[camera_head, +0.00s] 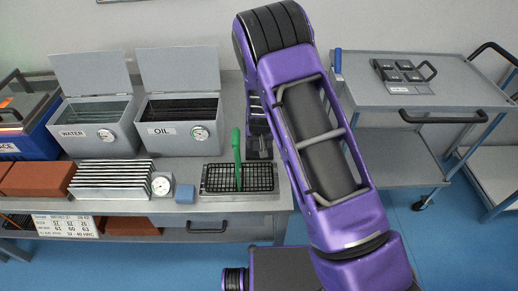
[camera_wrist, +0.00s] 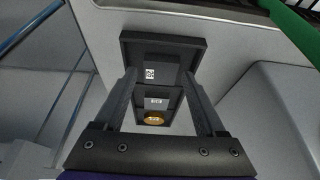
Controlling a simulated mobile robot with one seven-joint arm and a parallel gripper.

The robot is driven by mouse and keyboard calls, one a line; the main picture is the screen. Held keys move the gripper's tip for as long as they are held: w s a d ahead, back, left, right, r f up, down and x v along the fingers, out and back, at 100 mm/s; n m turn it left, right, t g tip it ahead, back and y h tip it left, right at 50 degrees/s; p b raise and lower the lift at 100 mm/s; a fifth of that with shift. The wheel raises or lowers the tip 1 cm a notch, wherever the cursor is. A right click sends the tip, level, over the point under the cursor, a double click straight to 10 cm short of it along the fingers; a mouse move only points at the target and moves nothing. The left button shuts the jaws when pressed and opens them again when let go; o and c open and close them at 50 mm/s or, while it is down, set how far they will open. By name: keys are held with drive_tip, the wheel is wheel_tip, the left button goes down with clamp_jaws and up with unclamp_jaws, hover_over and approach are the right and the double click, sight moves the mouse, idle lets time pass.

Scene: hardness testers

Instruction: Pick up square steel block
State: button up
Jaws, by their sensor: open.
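My gripper (camera_wrist: 160,76) is open, its two fingers spread in the wrist view. Beyond and between them is a dark open case (camera_wrist: 163,43) with a squarish dark grey piece (camera_wrist: 155,74) bearing a small white label. A second labelled dark piece (camera_wrist: 155,100) and a round brass-coloured disc (camera_wrist: 153,118) sit nearer. I cannot tell for sure which piece is the square steel block. No contact with the fingers shows. In the head view my gripper (camera_head: 259,147) is partly hidden by my arm, over the bench's right end, and the case is hidden.
A black mesh basket (camera_head: 260,190) with a green-handled tool (camera_head: 237,155) is left of my gripper. The oil tank (camera_head: 180,140) stands behind it. A grey cart (camera_head: 355,98) stands at right.

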drive_tip(key=shift+w+f, duration=0.25)
drive_tip(key=shift+f, duration=0.35)
drive_tip(key=shift+r, duration=0.1)
clamp_jaws()
